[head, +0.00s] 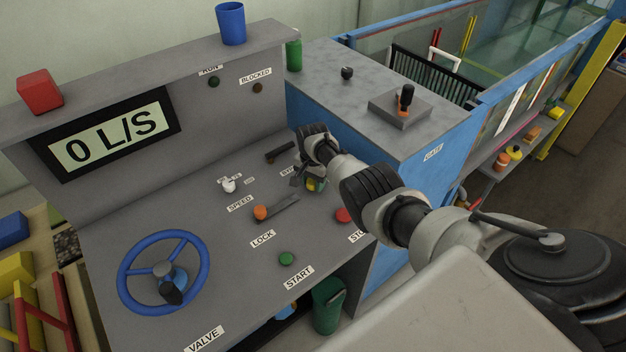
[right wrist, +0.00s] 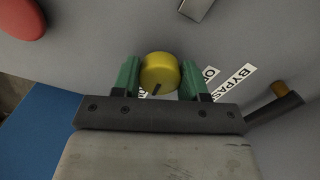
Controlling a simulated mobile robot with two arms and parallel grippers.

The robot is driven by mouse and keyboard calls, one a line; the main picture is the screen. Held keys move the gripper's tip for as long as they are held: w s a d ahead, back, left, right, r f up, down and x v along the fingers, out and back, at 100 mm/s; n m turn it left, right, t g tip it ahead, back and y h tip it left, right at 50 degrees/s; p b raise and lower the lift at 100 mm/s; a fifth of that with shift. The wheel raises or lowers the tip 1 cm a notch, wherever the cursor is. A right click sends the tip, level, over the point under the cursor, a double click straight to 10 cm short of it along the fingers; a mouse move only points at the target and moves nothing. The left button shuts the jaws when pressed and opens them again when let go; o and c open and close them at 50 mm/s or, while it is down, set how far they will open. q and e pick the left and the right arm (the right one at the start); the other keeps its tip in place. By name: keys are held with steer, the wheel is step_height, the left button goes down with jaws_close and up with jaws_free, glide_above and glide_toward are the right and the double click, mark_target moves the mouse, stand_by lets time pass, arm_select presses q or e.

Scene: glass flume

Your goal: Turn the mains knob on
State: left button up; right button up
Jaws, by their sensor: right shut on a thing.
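The mains knob, a round yellow knob (right wrist: 160,72) with a dark pointer mark, sits between the green fingers of my right gripper (right wrist: 160,80) in the right wrist view. The gripper is shut on it. The mark points down and slightly left in that view. White labels beside the knob are partly covered by the fingers. In the head view my right gripper (head: 312,184) reaches down to the right part of the grey panel, and only a little yellow of the knob shows beneath it. My left gripper is not in view.
A dark bypass lever (head: 280,153) stands close to the gripper. The red stop button (head: 343,215), orange-ended lock lever (head: 280,207), green start button (head: 287,258) and blue valve wheel (head: 123,272) are on the same panel. The display (head: 110,135) reads 0 L/S.

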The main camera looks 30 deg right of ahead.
steer(key=shift+w+r+m, duration=0.1)
steer(key=shift+r+m, duration=0.05)
steer(key=shift+m, duration=0.55)
steer(key=o, duration=0.9)
steer(key=shift+o, duration=0.2)
steer(key=shift+r+p, duration=0.3)
step_height(320, 180, up, 3)
steer(key=shift+f+p, duration=0.1)
steer(key=shift+p, duration=0.75)
step_height(320, 180, up, 6)
steer(key=shift+r, duration=0.65)
